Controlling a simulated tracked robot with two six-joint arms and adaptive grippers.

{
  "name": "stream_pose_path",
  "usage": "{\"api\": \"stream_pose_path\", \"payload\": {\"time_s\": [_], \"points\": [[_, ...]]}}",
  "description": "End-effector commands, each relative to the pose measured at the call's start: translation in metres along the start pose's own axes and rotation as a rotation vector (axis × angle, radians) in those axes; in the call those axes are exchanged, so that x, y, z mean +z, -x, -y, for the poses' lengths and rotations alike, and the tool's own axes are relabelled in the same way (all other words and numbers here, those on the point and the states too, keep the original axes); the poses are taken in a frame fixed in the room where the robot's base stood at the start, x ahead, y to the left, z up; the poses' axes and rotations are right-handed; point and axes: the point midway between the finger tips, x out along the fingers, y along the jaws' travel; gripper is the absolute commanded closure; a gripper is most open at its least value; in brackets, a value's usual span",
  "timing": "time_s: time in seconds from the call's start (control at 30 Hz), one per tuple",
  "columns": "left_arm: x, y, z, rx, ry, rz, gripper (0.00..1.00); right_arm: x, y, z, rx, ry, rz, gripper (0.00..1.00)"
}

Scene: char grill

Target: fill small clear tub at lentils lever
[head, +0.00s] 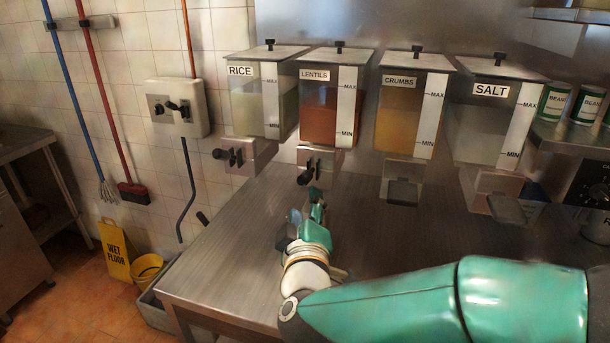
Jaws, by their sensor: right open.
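The lentils dispenser (318,112) is a clear bin of red-brown lentils with a LENTILS label and a MAX/MIN strip. Its lever (307,172), with a dark knob, is on the metal outlet below the bin. My right gripper (312,204) is open just below and in front of this lever, over the steel counter (237,246). A gap seems to lie between fingers and lever, but depth is hard to judge. I cannot make out a small clear tub; the gripper and green arm hide part of the counter. My left gripper is not in view.
Rice (262,105), crumbs (408,115) and salt (490,125) dispensers stand beside the lentils one. BEANS cans (588,106) are on a shelf at right. The counter's left part is clear. A yellow wet-floor sign (114,250) and bucket (147,268) stand on the floor.

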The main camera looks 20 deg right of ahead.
Motion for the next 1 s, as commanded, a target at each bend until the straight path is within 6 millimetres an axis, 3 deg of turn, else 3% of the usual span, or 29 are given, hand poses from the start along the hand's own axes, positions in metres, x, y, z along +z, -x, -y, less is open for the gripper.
{"api": "stream_pose_path", "payload": {"time_s": [0.2, 0.5, 0.93, 1.0], "points": [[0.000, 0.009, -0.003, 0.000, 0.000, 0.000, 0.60, 0.000, -0.050, -0.001, 0.000, -0.001, 0.003, 0.48], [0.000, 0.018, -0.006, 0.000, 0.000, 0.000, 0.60, 0.000, -0.098, -0.001, 0.000, -0.001, 0.001, 0.48], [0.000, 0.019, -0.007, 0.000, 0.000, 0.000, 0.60, 0.000, -0.108, 0.000, 0.000, -0.001, -0.001, 0.48], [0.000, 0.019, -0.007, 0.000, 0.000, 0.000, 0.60, 0.000, -0.108, 0.000, 0.000, -0.001, -0.001, 0.57]]}}
